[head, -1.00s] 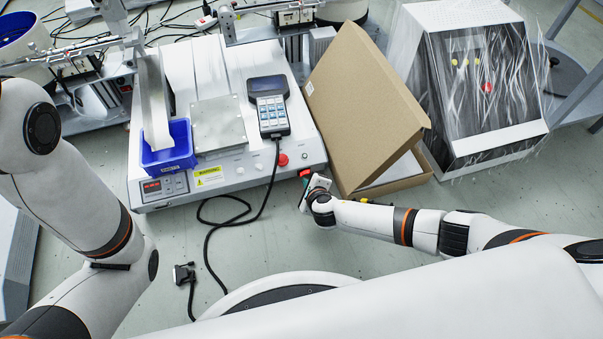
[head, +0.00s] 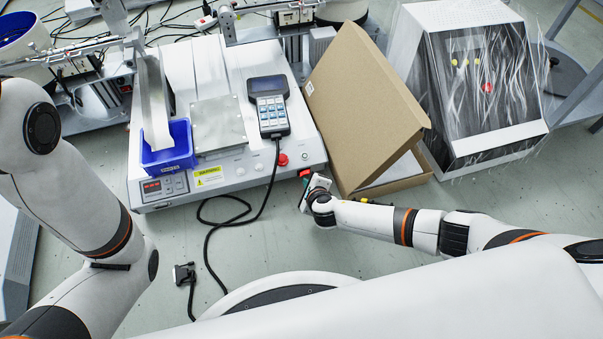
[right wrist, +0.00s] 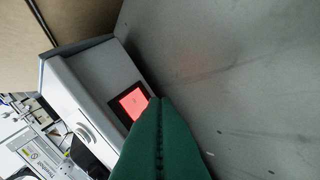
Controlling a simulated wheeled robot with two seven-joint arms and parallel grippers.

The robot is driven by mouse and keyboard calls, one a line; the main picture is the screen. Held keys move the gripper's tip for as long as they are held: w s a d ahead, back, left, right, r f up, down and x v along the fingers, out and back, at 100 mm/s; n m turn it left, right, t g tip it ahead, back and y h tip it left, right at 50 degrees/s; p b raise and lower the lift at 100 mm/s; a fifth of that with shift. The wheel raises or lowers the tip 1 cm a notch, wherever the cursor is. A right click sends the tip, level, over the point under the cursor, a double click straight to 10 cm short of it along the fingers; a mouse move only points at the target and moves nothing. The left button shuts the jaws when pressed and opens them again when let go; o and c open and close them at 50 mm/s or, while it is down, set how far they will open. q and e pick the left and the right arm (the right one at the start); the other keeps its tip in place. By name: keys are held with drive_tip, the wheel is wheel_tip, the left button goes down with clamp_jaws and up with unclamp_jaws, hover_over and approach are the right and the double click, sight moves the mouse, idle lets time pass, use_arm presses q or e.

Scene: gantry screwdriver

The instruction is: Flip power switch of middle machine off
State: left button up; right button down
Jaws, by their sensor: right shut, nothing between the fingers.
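The middle machine (head: 235,194) is a white box with a grey top plate, a keypad unit and a blue bin. Its power switch is a red rocker at the front right corner; it shows as a small red spot in the head view (head: 304,173) and as a lit red face in a black frame in the right wrist view (right wrist: 132,103). My right gripper (head: 306,182) is shut and empty at that corner. Its green fingertips (right wrist: 155,102) overlap the switch's edge in the right wrist view; I cannot tell if they touch. My left gripper is out of view.
An open cardboard box (head: 366,105) leans close to the machine's right side, by my right gripper. A red button (head: 283,160) is on the machine's front. A black cable with a loose plug (head: 183,273) lies in front. A dark-fronted white machine (head: 480,90) stands right.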

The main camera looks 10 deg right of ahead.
idle(0.3)
drive_tip(key=shift+w, duration=0.4)
drive_tip(key=shift+w+a, duration=0.15)
drive_tip(key=shift+w, duration=0.15)
idle(0.4)
idle(0.4)
